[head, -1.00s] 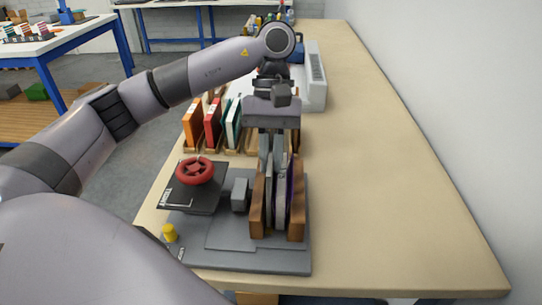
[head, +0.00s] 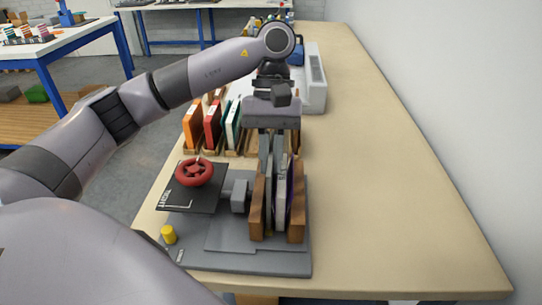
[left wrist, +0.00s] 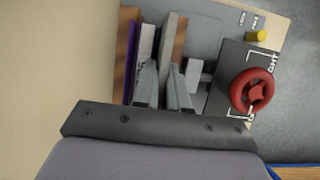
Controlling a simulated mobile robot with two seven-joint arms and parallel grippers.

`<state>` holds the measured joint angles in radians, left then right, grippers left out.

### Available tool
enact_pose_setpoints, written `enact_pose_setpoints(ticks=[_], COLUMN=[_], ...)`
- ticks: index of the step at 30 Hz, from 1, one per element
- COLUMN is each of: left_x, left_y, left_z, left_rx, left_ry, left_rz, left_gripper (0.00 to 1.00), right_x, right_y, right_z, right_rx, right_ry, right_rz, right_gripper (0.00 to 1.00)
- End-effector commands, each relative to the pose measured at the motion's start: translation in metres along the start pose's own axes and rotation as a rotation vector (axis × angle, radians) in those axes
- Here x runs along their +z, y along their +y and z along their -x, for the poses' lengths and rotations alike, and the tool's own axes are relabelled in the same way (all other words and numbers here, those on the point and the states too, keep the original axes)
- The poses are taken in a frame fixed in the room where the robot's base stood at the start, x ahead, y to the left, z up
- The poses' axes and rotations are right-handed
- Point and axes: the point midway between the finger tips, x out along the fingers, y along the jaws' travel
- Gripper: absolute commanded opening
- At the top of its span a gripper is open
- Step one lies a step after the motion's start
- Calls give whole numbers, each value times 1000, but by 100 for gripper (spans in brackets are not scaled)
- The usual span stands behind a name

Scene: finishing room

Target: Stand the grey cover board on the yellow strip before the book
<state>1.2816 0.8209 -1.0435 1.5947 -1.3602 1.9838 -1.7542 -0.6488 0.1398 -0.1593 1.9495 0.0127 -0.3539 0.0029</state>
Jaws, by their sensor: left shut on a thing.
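My left gripper (head: 272,158) points down into the wooden-jawed press and is shut on the grey cover board (left wrist: 167,48). The board stands upright between the fingers, which also show in the left wrist view (left wrist: 163,90). The book (left wrist: 145,45), with pale pages and a purple cover (left wrist: 132,62), stands upright beside it, between the board and one wooden jaw (head: 297,215). The other wooden jaw (head: 257,207) is on the board's far side from the book. The fingers hide part of the board. I cannot make out the yellow strip or the board's lower edge. My right gripper is out of view.
A red handwheel (head: 194,172) sits above a black plate (head: 205,203) left of the jaws. A yellow knob (head: 168,235) is at the base's front left. Coloured books (head: 212,123) stand in a rack behind. The bench (head: 390,200) is clear on the right.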

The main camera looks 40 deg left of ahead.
Motion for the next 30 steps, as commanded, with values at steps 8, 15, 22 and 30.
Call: enact_pose_setpoints(ticks=[8, 15, 22, 30], left_x=[-2, -2, 0, 3], left_y=[0, 0, 0, 0], left_z=[-5, -5, 0, 8], left_rx=[0, 0, 0, 0], left_ry=[0, 0, 0, 1], left_rz=[-1, -1, -1, -1], left_gripper=[0, 0, 0, 0], right_x=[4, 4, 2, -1], right_y=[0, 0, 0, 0], right_z=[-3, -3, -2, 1], right_rx=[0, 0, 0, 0], right_ry=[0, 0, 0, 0], right_rz=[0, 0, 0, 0], right_gripper=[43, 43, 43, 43])
